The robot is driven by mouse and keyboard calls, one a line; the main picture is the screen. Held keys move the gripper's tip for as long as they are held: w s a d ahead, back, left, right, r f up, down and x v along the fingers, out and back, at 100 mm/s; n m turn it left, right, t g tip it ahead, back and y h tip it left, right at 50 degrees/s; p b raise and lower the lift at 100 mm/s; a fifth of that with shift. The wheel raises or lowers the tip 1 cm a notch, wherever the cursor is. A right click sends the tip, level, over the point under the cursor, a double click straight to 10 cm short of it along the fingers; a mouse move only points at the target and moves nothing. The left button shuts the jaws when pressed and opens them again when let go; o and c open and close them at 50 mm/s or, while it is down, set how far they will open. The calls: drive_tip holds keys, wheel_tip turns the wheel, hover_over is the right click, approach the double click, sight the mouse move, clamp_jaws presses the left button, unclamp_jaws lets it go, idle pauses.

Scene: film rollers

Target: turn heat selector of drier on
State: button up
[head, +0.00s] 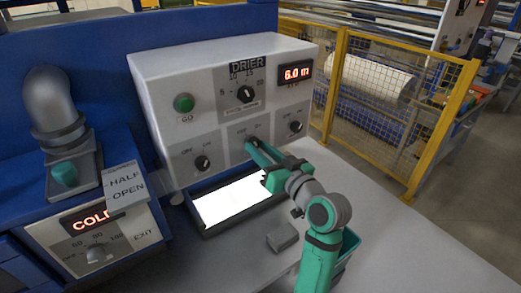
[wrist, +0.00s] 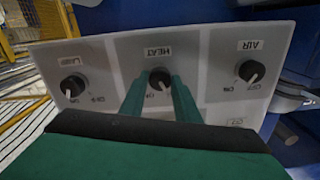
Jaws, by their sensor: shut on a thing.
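The drier control box (head: 200,80) is a white panel with several dials. The heat selector (wrist: 159,80) is a black knob with a white pointer, under the HEAT label in the wrist view, between the LAMP and AIR knobs. My gripper (head: 252,143) reaches the middle of the drier's lower row in the head view and hides that knob there. In the wrist view my gripper's green fingers (wrist: 160,86) stand on both sides of the heat knob, shut on it. The knob's exact setting is hard to read.
The lamp knob (wrist: 73,85) and air knob (wrist: 251,72) flank the heat knob. A lit display reads COLD (head: 92,218) at lower left. A bright lit tray (head: 210,229) and a grey block (head: 283,236) are on the bench. A yellow fence (head: 437,138) stands right.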

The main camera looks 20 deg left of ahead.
drive_tip(key=m, duration=1)
drive_tip(key=shift+m, duration=0.7)
drive_tip(key=o, duration=1)
drive_tip(key=shift+o, duration=0.2)
drive_tip(key=v, duration=1)
drive_tip(key=shift+s+d, duration=0.3)
